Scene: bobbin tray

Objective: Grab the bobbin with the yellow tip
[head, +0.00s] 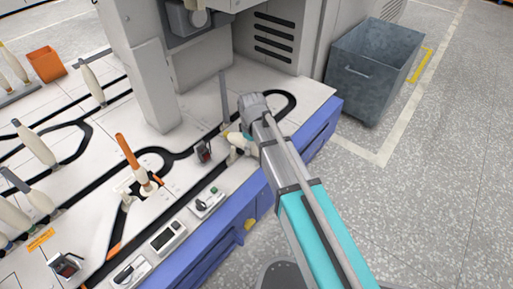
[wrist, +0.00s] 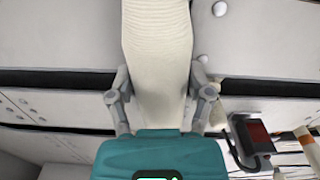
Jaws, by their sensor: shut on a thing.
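In the wrist view a cream yarn bobbin (wrist: 158,45) stands between the two fingers of my gripper (wrist: 160,85), which is shut on it. In the head view the cream bobbin (head: 238,142) shows beside the end of my arm, tilted, with a small yellow part at its left end. My arm hides much of it and most of the gripper there. The yellow tip is out of the wrist view. I cannot tell whether the bobbin touches the white machine top (head: 190,180).
Several cream bobbins (head: 36,147) stand farther left. A thin grey upright post (head: 224,98) is close to my gripper. An orange box (head: 46,64) is at back left; a grey metal bin (head: 371,76) stands on the floor.

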